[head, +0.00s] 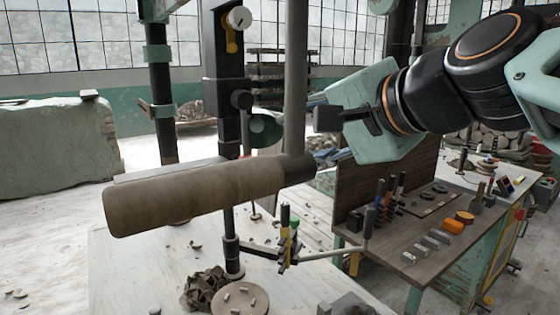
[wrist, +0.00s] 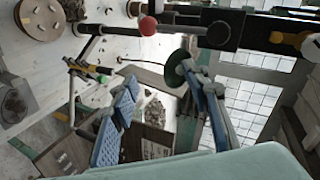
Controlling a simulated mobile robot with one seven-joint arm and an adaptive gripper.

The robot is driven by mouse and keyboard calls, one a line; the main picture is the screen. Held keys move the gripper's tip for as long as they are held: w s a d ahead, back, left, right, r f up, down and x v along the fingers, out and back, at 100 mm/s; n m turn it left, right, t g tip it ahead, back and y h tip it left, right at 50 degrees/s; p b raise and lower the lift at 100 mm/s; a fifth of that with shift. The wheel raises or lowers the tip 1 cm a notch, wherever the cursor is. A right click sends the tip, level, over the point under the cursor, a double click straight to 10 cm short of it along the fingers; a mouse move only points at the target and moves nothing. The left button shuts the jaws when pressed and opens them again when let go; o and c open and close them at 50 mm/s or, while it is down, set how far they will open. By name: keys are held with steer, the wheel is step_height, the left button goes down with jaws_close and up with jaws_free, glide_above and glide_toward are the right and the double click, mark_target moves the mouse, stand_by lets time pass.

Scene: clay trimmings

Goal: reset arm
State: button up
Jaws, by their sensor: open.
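My gripper (head: 330,118) is raised at the upper right of the head view, pointing left, with pale green housing and dark fingers. In the wrist view its two blue-padded fingers (wrist: 165,105) stand well apart with no object held between them. The fingers are clear of the tabletop. In the head view the fingertips are to the right of the black upright stand (head: 226,90); the exact depth between them is unclear.
A long brown rounded piece (head: 200,195) crosses above the pale table (head: 130,265). A round board (head: 240,299) with small bits and a dark crumpled heap (head: 205,287) lie there. A tool bench (head: 410,262) stands right. A red ball (wrist: 148,25) shows in the wrist view.

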steer(key=s+d+f+n+g+h, duration=0.2)
steer(key=s+d+f, duration=0.15)
steer(key=f, duration=0.55)
steer(key=s+d+f+n+g+h, duration=0.1)
steer(key=s+d+f+n+h, duration=0.2)
steer(key=f, duration=0.5)
steer(key=s+d+f+n+g+h, duration=0.1)
steer(key=s+d+f+n+g, duration=0.15)
steer(key=s+f, duration=0.45)
step_height(320, 180, up, 10)
steer(key=d+h+p, duration=0.1)
steer(key=p, duration=1.3)
steer(key=shift+w+d+n, duration=0.2)
steer(key=shift+n, duration=0.15)
